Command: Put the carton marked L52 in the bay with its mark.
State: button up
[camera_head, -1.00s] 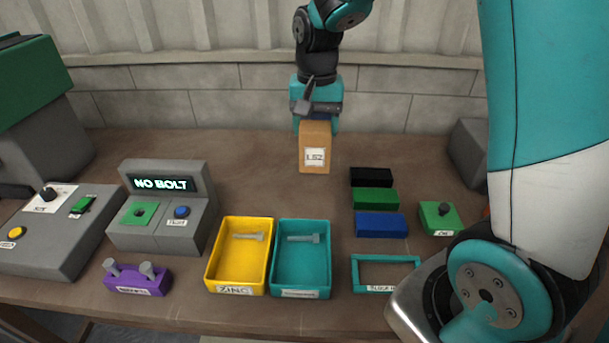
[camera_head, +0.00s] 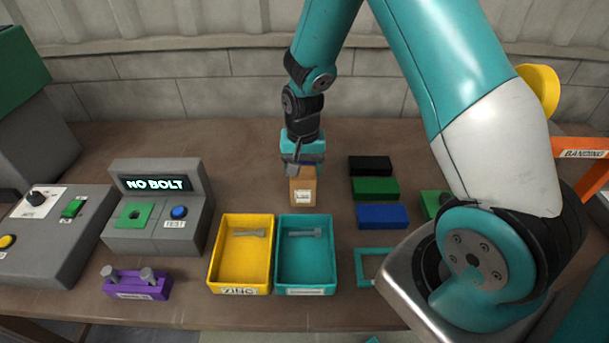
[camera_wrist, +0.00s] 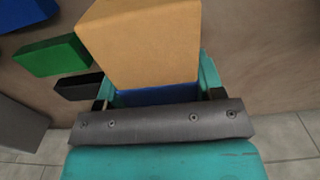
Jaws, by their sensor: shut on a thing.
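The tan carton (camera_head: 302,191) is held in my gripper (camera_head: 302,168), above the bench behind the yellow and teal trays. A white label faces the head camera; it read L52 a second ago and is too small to read now. In the wrist view the carton (camera_wrist: 140,45) fills the upper middle, between the jaws of my gripper (camera_wrist: 155,95). My gripper is shut on it. No bay with a matching mark can be made out in these views.
A yellow tray (camera_head: 214,270) marked ZINC and a teal tray (camera_head: 279,270) each hold a bolt. Black, green and blue blocks (camera_head: 382,216) lie right of the carton. A grey tester (camera_head: 205,195) reads NO BOLT. An orange frame (camera_head: 580,143) marked BANDING stands far right.

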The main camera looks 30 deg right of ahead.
jog(key=shift+f+p, duration=0.3)
jog(key=shift+f, duration=1.75)
jog(key=o, duration=1.2)
jog(key=shift+s+f, duration=0.1)
